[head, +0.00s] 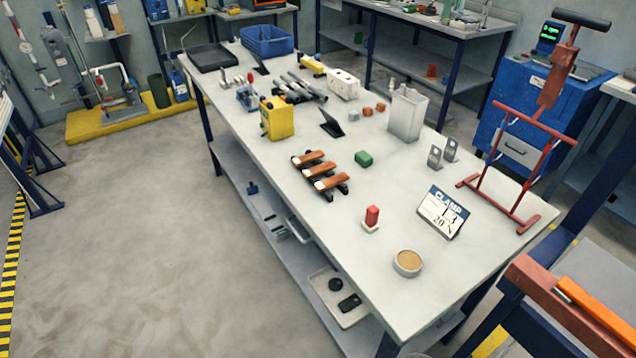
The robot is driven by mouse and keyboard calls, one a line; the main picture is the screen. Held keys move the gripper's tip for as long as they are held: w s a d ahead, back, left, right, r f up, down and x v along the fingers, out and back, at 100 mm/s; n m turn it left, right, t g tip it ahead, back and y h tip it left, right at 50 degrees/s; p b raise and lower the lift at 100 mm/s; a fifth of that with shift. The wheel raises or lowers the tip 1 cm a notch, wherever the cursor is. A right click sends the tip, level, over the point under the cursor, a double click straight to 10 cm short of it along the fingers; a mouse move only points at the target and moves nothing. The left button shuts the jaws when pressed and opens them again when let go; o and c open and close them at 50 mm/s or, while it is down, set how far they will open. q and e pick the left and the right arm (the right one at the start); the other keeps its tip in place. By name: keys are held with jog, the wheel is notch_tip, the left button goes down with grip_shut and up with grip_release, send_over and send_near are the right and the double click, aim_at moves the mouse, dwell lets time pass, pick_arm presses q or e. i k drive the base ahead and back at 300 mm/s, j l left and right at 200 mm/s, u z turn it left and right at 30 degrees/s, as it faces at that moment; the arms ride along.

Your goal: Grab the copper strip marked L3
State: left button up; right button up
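Three copper strips lie side by side on a black rack (343,190) in the middle of the workbench: a far strip (311,157), a middle strip (320,168) and a near strip (332,182). Each has a small white patch at its left end. Any marking there is too small to read, so I cannot tell which is L3. A tilted card (442,212) to the right reads CLAMP, what looks like L3, and 20 N. Neither of my grippers is in view.
A red frame with a T-handle (530,133) stands at the bench's right edge. A red block (372,215), round dish (408,263), green block (363,159), metal plates (434,157) and yellow box (277,118) surround the rack. The bench's near-left surface (325,215) is clear.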

aim_at(318, 154)
jog(key=k, duration=0.45)
jog(key=k+j+z, duration=0.1)
jog(key=z, duration=1.1)
jog(key=k+j, duration=0.1)
jog(key=j, duration=0.8)
jog(key=k+j+z, duration=0.1)
jog(key=j, duration=0.35)
jog(key=k+j, duration=0.1)
jog(key=j, duration=0.3)
